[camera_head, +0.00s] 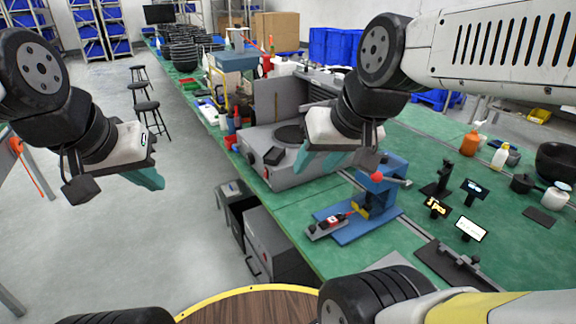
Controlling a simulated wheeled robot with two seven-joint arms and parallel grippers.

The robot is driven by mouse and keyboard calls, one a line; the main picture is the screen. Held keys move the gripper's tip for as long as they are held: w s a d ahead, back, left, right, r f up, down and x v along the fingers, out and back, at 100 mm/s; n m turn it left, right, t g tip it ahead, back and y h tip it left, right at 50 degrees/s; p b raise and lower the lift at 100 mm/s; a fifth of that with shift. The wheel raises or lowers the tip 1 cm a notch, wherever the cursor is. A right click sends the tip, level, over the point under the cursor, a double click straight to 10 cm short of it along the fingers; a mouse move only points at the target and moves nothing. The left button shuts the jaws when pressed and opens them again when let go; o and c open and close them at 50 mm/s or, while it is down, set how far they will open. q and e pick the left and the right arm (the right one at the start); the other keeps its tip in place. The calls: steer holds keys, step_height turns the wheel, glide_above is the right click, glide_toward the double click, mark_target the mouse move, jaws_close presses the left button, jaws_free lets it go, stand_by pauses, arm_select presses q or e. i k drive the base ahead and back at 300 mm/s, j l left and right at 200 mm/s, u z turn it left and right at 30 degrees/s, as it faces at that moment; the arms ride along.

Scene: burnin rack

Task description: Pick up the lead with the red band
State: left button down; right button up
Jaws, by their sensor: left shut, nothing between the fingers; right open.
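I cannot pick out a lead with a red band for certain. A blue fixture (378,190) with a red ball knob stands on the green bench; at its front left lies a small grey and red piece (326,226), too small to tell what it is. My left gripper (152,180) is shut and empty, with teal fingers, over the grey floor left of the bench. My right gripper (318,160) is open and empty, above the bench, up and left of the blue fixture. It hides part of the bench behind it.
A grey machine (285,172) with a round dark plate stands behind my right gripper. Small dark stands with lit displays (471,228) are at the right, with bottles (500,157) and a dark pot behind. A round wooden surface (250,308) with a yellow rim is at the bottom.

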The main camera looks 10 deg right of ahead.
mark_target(333, 221)
steer(key=i+j+z, duration=0.1)
steer(key=j+z, duration=0.3)
steer(key=i+j+z, duration=0.1)
steer(key=j+z, duration=0.7)
